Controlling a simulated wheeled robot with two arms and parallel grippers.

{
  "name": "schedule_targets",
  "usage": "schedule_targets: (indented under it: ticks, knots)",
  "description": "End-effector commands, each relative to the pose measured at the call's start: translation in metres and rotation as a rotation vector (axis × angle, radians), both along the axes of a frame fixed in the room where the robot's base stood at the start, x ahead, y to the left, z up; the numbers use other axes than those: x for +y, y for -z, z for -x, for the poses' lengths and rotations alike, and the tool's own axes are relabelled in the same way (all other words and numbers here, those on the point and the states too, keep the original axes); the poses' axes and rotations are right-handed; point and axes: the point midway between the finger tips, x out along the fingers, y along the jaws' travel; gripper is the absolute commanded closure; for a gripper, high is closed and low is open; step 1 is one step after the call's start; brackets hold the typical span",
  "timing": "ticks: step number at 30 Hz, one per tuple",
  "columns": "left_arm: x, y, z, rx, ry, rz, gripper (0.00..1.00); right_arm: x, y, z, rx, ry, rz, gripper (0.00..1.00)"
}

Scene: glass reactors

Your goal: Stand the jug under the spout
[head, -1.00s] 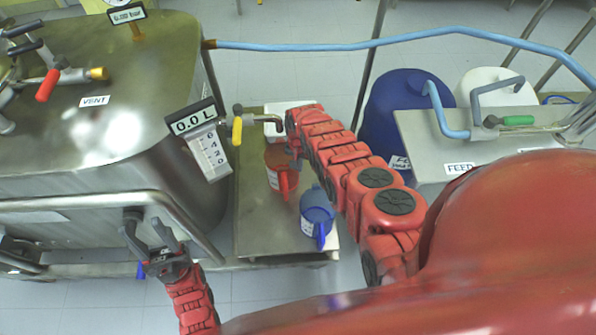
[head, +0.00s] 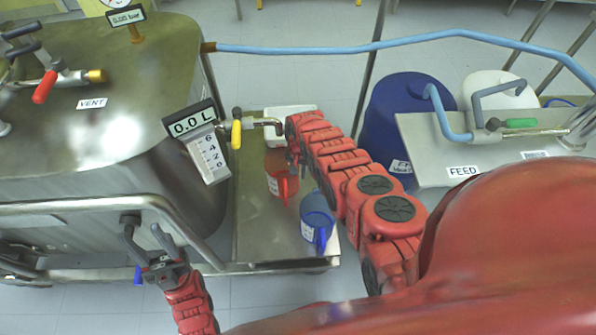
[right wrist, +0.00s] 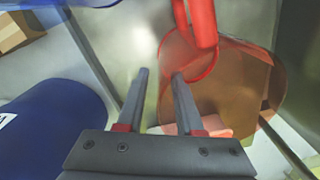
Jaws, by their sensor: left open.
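A red jug (head: 281,180) stands on the steel shelf beside the tank, just below and in front of the spout (head: 272,124) with its yellow handle. The red jug's rim and handle also show in the right wrist view (right wrist: 203,50). A blue jug (head: 316,212) stands nearer on the same shelf. My right gripper (right wrist: 160,78) is open, its fingers pointing at the shelf close beside the red jug, with nothing clearly between them. In the head view my right arm partly hides it. My left gripper (head: 150,238) is open and empty by the tank's front rail.
The steel tank (head: 110,150) with a 0.0 L display (head: 190,122) fills the left. A blue drum (head: 395,110) and a feed bench (head: 430,155) stand right. The near part of the shelf (head: 260,240) is bare.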

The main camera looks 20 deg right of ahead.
Motion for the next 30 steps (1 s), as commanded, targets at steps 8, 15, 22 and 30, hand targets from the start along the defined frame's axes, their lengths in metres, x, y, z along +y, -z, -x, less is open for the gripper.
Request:
schedule_targets:
  ticks: [8,15,22,30]
  knots:
    - [0.000,-0.052,0.000,0.000,0.000,0.000,0.50,-0.001,-0.054,-0.001,-0.002,0.000,0.000,0.65]
    - [0.000,-0.075,0.000,0.000,0.000,0.000,0.50,-0.002,-0.086,0.000,0.001,0.001,0.000,0.65]
    - [0.000,-0.079,0.000,0.000,0.000,0.000,0.50,-0.001,-0.107,0.001,0.003,-0.001,-0.001,0.65]
    - [0.000,-0.080,0.000,0.000,0.000,0.000,0.50,-0.002,-0.119,0.001,0.000,0.000,0.000,0.65]
